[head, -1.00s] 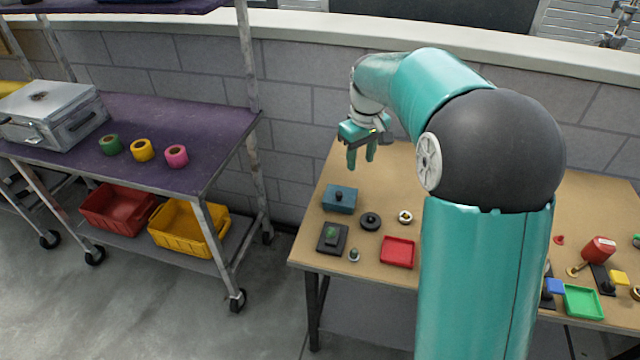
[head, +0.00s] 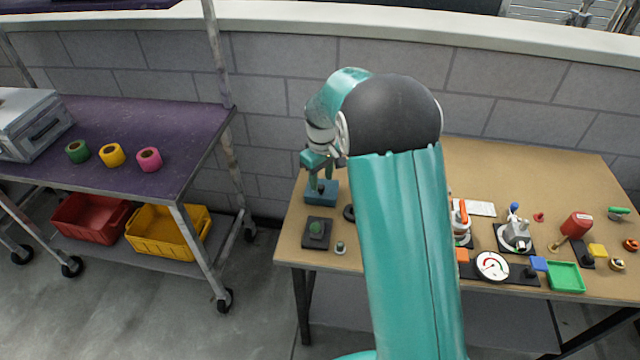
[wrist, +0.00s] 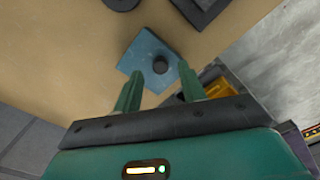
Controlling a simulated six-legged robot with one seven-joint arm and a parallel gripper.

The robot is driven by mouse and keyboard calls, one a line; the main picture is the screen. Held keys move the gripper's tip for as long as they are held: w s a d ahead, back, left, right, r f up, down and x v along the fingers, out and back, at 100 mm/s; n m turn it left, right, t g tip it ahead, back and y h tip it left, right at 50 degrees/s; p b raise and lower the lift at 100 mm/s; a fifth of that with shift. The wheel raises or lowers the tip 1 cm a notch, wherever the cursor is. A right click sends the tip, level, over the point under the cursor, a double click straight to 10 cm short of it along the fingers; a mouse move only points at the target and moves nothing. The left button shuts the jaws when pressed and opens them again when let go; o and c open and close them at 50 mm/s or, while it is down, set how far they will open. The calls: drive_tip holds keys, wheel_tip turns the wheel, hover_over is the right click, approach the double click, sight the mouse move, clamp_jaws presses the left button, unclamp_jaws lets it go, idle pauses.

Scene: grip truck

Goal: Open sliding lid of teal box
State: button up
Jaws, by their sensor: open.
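The teal box (head: 319,198) stands on the wooden table near its left end, by the back. In the wrist view the teal box (wrist: 147,47) shows a flat lid with a dark round knob (wrist: 160,65) on top. My gripper (head: 321,184) is just above the box in the head view. In the wrist view my gripper (wrist: 160,85) is open, with its two fingers apart and the knob between and a little beyond the fingertips. I cannot tell whether a finger touches the lid. The lid looks closed.
A dark base with a green button (head: 316,230) and a small knob (head: 340,248) stand in front of the box. A black round piece (head: 349,213) is right of it, partly behind my arm. Gauge (head: 492,266) and green tray (head: 566,277) lie further right. A purple-topped cart (head: 150,130) stands left.

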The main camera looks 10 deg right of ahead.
sight(321, 186)
drive_tip(key=shift+w+a+f, duration=0.1)
drive_tip(key=shift+f, duration=1.55)
clamp_jaws()
drive_tip(key=shift+w+d, duration=0.45)
drive_tip(key=shift+w, duration=0.75)
drive_tip(key=shift+w+d, duration=0.5)
drive_tip(key=shift+w, duration=0.65)
drive_tip(key=shift+w+d, duration=0.45)
drive_tip(key=shift+w, duration=0.75)
unclamp_jaws()
